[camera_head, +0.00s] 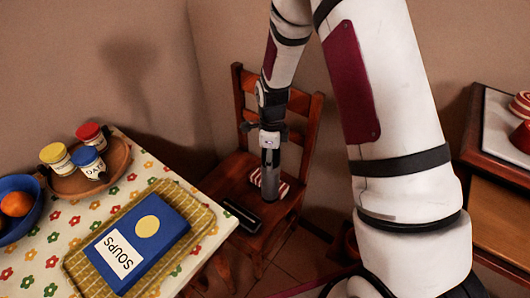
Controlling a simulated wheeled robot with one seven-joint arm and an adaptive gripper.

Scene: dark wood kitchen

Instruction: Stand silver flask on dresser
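A slim silver-grey cylinder (270,180), which looks like the silver flask, is upright above or on the seat of the wooden chair (229,178). My gripper (269,138) points down at its top end. The fingertips are too small and dark to tell whether they grip it or are open around it. I cannot tell whether the flask's base touches the seat. A wooden piece of furniture (497,212) at the right edge may be the dresser; only part of it shows.
A black cylinder (241,215) and a red-and-white striped item (284,188) lie on the chair. At left, a flowered table (40,262) holds a blue soups book (170,238), a wooden tray with jars and a blue bowl. Red-and-white items (521,137) occupy the furniture's light top.

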